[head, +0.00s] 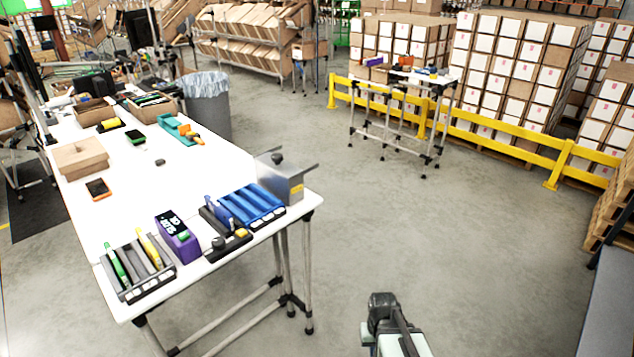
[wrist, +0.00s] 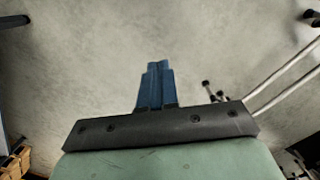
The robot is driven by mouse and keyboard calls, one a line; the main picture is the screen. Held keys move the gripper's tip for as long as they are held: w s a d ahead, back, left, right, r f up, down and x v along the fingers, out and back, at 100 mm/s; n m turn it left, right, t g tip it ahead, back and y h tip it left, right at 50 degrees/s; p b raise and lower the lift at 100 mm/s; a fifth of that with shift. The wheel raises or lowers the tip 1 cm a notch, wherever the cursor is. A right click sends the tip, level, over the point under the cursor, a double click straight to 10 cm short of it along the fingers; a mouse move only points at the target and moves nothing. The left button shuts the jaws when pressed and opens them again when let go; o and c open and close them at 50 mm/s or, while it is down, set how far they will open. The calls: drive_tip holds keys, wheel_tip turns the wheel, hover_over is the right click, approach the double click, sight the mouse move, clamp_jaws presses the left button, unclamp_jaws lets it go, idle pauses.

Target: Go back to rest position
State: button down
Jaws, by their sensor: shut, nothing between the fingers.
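In the wrist view, my gripper (wrist: 157,72) has its two blue fingers together, with nothing between them. It points at bare grey concrete floor. In the head view, part of my arm shows at the bottom centre, over the floor and to the right of the white table (head: 85,222). The fingers cannot be made out in the head view. The gripper touches nothing that I can see.
The table holds a black tray with pens (head: 138,270), a purple device (head: 178,238), a blue tray (head: 250,204), a metal box (head: 285,184) and a cardboard box (head: 80,158). A grey bin (head: 208,112) stands behind. A yellow barrier (head: 490,137) fronts stacked cartons. The middle floor is clear.

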drive_tip(key=s+f+g, duration=0.3)
drive_tip(key=s+f, duration=0.5)
drive_tip(key=s, duration=0.5)
drive_tip(key=s+f+g, duration=0.2)
drive_tip(key=s+f, duration=0.6)
drive_tip(key=s, duration=0.5)
drive_tip(key=shift+g, duration=0.4)
